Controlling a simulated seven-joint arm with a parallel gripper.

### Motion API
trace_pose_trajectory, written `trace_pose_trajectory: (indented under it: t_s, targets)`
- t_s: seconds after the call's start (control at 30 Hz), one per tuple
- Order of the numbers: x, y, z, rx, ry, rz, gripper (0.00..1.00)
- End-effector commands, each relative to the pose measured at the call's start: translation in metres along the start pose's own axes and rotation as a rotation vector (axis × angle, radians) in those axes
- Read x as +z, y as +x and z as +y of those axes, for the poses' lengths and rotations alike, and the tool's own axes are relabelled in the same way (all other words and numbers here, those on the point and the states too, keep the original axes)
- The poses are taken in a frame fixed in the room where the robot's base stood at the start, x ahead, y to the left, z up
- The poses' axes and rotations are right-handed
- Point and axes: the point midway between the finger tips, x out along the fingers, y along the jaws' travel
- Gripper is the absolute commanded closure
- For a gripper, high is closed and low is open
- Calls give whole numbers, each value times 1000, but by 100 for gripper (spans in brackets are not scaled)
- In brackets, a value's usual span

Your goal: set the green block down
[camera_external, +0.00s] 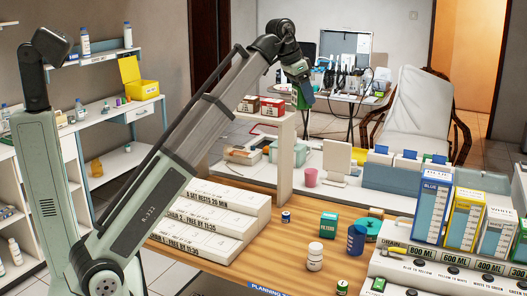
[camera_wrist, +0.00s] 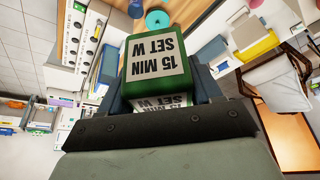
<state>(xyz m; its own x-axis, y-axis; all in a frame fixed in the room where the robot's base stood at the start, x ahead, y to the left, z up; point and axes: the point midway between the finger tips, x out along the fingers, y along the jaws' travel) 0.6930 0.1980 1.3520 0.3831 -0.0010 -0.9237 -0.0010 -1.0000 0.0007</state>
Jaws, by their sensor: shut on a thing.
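The green block (camera_wrist: 158,58) with a white label reading "15 MIN SET W" fills the middle of the wrist view. My gripper (camera_wrist: 160,92) is shut on it, with one dark finger on each side. In the external view my gripper (camera_external: 303,92) is high above the far side of the wooden table (camera_external: 262,240), near the small shelf with boxes. Only a little of the green block (camera_external: 295,98) shows there, beside the fingers. It appears clear of any surface.
White stepped labelled blocks (camera_external: 205,222) stand on the table's left. A green box (camera_external: 329,224), a blue cup (camera_external: 356,239) and a white bottle (camera_external: 315,257) stand mid-table. Tall cartons (camera_external: 432,205) line the right. Red and brown boxes (camera_external: 271,107) top the small shelf.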

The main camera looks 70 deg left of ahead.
Motion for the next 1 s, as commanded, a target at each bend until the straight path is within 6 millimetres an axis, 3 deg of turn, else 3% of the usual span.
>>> trace_pose_trajectory:
  t_s: [0.6,1.0]
  targets:
    - [78,178,0,1,-1,-2,69]
    - [121,284,0,0,-1,-2,69]
